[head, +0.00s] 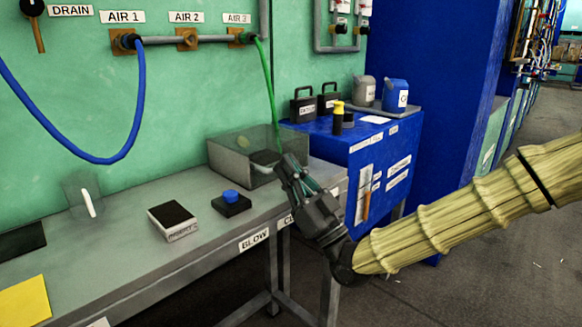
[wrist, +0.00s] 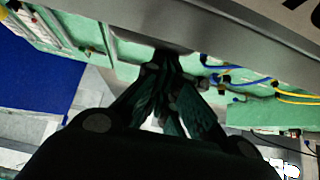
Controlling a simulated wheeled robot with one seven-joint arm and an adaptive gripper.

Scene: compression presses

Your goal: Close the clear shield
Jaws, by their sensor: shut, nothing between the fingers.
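A small clear panel with a white handle (head: 88,203) stands upright on the left of the grey workbench, by the green wall. A see-through box with grey lower walls (head: 229,165) sits at the bench's right end; a dark item shows inside it. I cannot tell from the frames which of the two is the clear shield. My gripper (head: 286,160) is shut and empty, at the box's right front corner; whether it touches is unclear. In the wrist view the closed fingers (wrist: 165,68) point at a grey surface close ahead.
The workbench (head: 130,255) carries a black-topped block (head: 172,219) and a blue button (head: 231,196) on a dark base. A blue cabinet (head: 400,150) with cans and weights stands right of the box. A blue hose (head: 139,110) and green hose (head: 268,85) hang from the air pipe.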

